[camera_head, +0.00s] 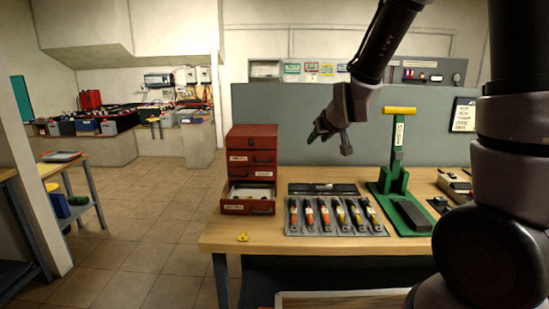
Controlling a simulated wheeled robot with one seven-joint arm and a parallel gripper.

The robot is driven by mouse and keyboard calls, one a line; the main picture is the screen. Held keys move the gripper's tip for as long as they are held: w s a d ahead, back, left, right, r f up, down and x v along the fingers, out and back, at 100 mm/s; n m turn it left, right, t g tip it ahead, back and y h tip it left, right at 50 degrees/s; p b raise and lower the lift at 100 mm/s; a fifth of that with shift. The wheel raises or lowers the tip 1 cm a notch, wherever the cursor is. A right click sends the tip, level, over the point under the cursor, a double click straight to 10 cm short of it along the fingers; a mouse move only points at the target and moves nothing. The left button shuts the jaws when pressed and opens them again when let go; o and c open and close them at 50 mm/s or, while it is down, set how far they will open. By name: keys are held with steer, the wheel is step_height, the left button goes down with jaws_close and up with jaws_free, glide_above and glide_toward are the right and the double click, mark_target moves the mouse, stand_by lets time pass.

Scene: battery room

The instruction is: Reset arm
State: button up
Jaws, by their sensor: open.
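My gripper (329,136) is open and empty, raised above the workbench (219,241). It hangs in front of the grey back panel, between the red drawer cabinet (252,143) and the green press (396,180). Its two fingers are spread apart and touch nothing. My arm comes in from the upper right and covers part of the right side of the bench.
The cabinet's bottom drawer (248,208) is pulled out. A grey tray (335,229) holds several tools with orange and yellow handles. A small yellow item (242,237) lies near the bench's left front. Tiled floor (150,260) on the left is open.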

steer(key=s+d+r+m+g, duration=0.2)
steer(key=s+d+r+m, duration=0.2)
steer(key=s+d+r, duration=0.45)
steer(key=s+d+r+m, duration=0.1)
steer(key=s+r, duration=0.2)
steer(key=s, duration=0.4)
steer(key=s+d+r+m+g, duration=0.1)
steer(key=s+d+r+m, duration=0.1)
steer(key=s, duration=0.6)
steer(key=shift+s+r, duration=0.15)
steer(key=shift+r, duration=0.3)
steer(key=shift+g, duration=0.3)
stand_by(1.3)
